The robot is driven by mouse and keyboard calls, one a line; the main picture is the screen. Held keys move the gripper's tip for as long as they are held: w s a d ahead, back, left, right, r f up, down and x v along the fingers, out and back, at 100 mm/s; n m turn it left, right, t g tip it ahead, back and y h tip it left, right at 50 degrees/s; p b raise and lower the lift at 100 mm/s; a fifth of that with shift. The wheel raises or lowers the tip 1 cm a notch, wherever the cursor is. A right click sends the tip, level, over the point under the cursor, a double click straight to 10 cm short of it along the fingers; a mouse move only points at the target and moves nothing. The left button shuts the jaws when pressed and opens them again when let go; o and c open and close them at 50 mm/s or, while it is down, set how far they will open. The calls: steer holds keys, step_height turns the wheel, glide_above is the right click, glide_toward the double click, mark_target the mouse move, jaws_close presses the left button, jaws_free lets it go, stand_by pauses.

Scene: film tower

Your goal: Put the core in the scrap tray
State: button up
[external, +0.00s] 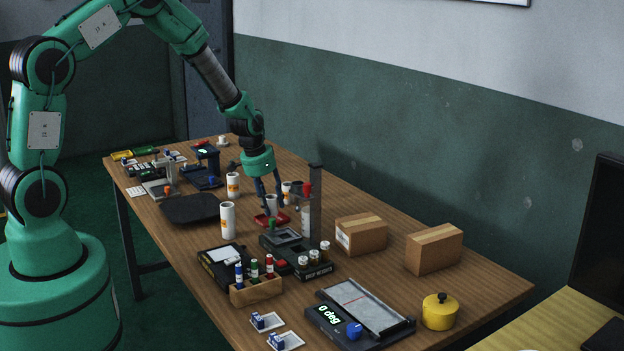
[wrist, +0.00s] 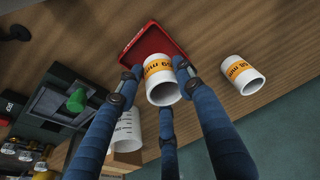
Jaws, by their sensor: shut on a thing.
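The core (wrist: 161,74) is a short white tube with an orange label that seems to read 59 mm. My gripper (wrist: 158,68) has blue jointed fingers and is shut on it, with fingertips on both sides and another finger below. In the external view the core (external: 271,204) hangs between the fingers, over or just inside the red scrap tray (external: 268,221). In the wrist view the tray (wrist: 133,48) lies behind the core, which hides its near part. I cannot tell whether the core touches the tray floor.
White rolls (external: 228,222) stand nearby. A dark device (external: 290,240) with a tall post (external: 315,200) and green knob is close in front. Cardboard boxes (external: 361,236) stand to the right.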

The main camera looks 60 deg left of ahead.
steer(key=shift+f, duration=1.1)
steer(key=shift+f+b, duration=0.2)
steer(key=shift+b, duration=0.1)
steer(key=o, duration=0.9)
steer(key=shift+r, duration=0.15)
steer(key=p+v, duration=0.2)
steer(key=v, duration=1)
steer(key=shift+p, duration=0.4)
